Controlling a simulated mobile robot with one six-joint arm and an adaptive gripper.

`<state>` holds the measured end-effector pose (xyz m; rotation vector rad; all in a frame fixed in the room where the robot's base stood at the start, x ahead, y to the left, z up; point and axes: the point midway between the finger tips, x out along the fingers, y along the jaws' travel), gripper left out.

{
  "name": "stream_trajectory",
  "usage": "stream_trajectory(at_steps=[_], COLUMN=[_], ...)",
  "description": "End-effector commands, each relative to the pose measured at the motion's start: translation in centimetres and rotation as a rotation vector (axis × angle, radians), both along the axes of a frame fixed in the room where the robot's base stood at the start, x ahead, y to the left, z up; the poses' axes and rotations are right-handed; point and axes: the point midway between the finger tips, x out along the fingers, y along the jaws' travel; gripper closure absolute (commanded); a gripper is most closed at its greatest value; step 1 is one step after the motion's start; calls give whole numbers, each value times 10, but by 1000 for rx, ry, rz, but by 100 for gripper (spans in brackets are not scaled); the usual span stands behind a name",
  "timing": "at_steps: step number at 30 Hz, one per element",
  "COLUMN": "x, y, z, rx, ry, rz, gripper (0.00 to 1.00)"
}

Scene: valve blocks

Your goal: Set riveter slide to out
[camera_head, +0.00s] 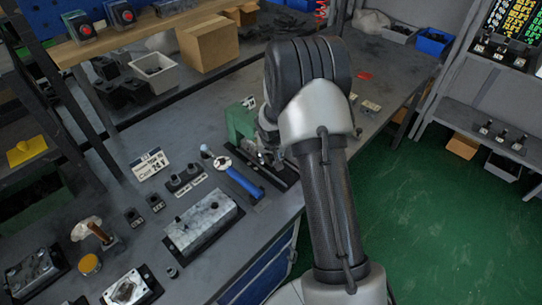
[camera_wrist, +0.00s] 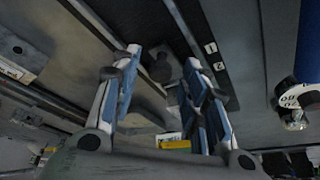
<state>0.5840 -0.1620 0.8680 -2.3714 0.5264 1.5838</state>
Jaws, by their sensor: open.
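My gripper (camera_wrist: 162,57) is open in the wrist view, with its two blue-and-grey fingers apart. A dark knob-like part (camera_wrist: 159,69) shows between the fingertips; I cannot tell whether they touch it. A dark strip marked 1 and 2 (camera_wrist: 215,62) runs beside the right finger. In the head view, a green machine body (camera_head: 240,122), possibly the riveter, stands on the bench left of my arm. My arm hides much of that spot, including most of the gripper. I cannot make out the slide's position.
A blue-handled tool (camera_head: 243,183) lies on the bench (camera_head: 225,262) left of my arm, and its blue handle also shows at the wrist view's right edge. A metal block (camera_head: 203,222), a white sign (camera_head: 150,164) and small black switches are near. Green floor is clear at right.

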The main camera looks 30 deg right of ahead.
Motion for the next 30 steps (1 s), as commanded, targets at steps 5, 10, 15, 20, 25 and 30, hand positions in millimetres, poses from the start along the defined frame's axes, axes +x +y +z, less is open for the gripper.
stream_trajectory(at_steps=[5, 10, 15, 20, 25, 30], x=[0, 0, 0, 0, 0, 0], y=[0, 0, 0, 0, 0, 0], z=[0, 0, 0, 0, 0, 0], rx=[0, 0, 0, 0, 0, 0], ry=[0, 0, 0, 0, 0, 0], rz=[0, 0, 0, 0, 0, 0], gripper=[63, 74, 85, 96, 100, 100])
